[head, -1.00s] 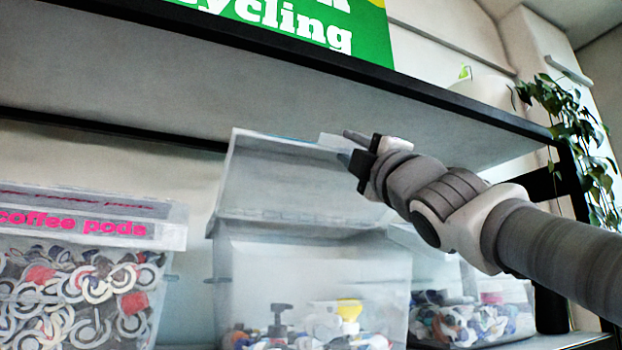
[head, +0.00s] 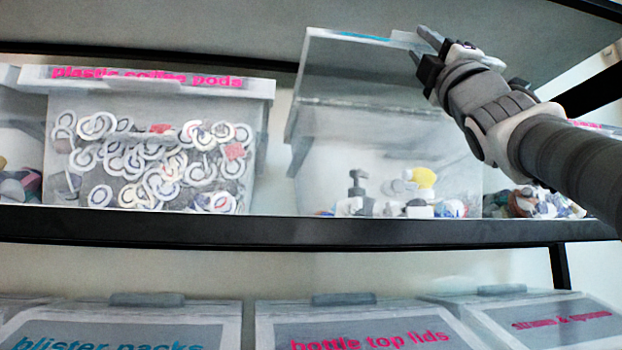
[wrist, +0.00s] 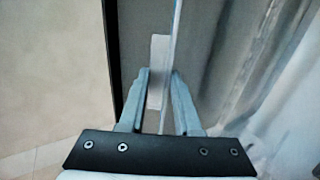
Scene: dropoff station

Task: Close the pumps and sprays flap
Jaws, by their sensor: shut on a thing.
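The flap (head: 370,68) is a clear, greyish panel standing raised above a clear bin (head: 385,165) on the upper shelf. The bin holds pump tops and spray heads, including a dark pump and a yellow piece. My gripper (head: 425,50) is at the flap's upper right edge. In the wrist view, my gripper (wrist: 160,85) has its two fingers on either side of the flap's thin edge and a pale tab (wrist: 158,60), shut on it. The flap's label is not readable; only a blue strip shows along its top edge.
A closed plastic coffee pods bin (head: 160,145) stands to the left. Another bin of mixed pieces (head: 535,202) is at the right, partly behind my arm. The black shelf edge (head: 290,232) runs below, with lidded bins (head: 360,325) beneath. Another shelf is overhead.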

